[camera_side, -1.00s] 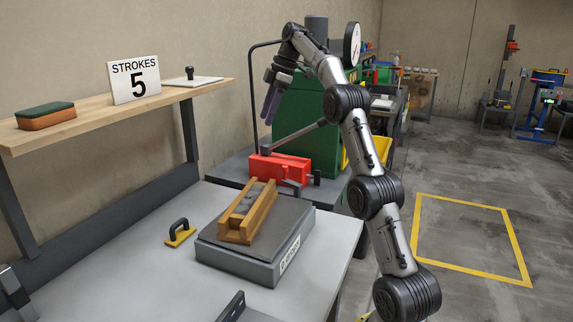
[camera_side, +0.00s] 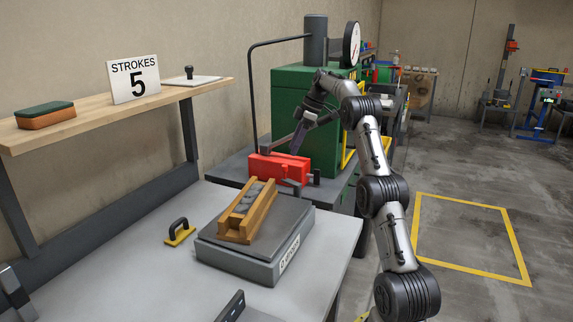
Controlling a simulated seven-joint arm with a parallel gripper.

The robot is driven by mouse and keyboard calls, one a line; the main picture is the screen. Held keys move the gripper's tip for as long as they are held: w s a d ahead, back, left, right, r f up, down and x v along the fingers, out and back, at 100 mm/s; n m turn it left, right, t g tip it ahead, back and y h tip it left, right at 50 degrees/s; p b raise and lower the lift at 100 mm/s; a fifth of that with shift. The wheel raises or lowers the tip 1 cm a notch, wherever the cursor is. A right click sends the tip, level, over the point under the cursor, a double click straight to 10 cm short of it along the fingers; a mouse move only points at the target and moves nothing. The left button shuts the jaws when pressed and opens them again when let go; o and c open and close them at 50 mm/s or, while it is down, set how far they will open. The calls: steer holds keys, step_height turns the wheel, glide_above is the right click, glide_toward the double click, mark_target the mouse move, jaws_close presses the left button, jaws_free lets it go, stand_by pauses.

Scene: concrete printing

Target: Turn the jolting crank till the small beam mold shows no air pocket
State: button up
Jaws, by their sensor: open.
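The small wooden beam mold (camera_side: 262,216) lies on the grey jolting table (camera_side: 238,262), with lumpy grey concrete (camera_side: 250,196) in its channel. Whether an air pocket shows is too small to tell. A dark bar (camera_side: 291,187), perhaps the crank, stands at the table's far right corner; its shape is partly unclear. My gripper (camera_side: 295,150) is open and points down just above the red block (camera_side: 272,166), behind the mold. It is apart from the dark bar and appears to hold nothing.
A green machine (camera_side: 300,105) with a dial gauge stands behind. A yellow-based float (camera_side: 180,232) lies left of the jolting table. The shelf holds a sign reading STROKES 5 (camera_side: 134,79) and a green-topped sponge (camera_side: 45,115).

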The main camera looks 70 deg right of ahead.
mark_target(285, 166)
steer(key=x, duration=0.7)
steer(key=shift+f, duration=0.1)
steer(key=shift+c, duration=0.3)
jaws_close()
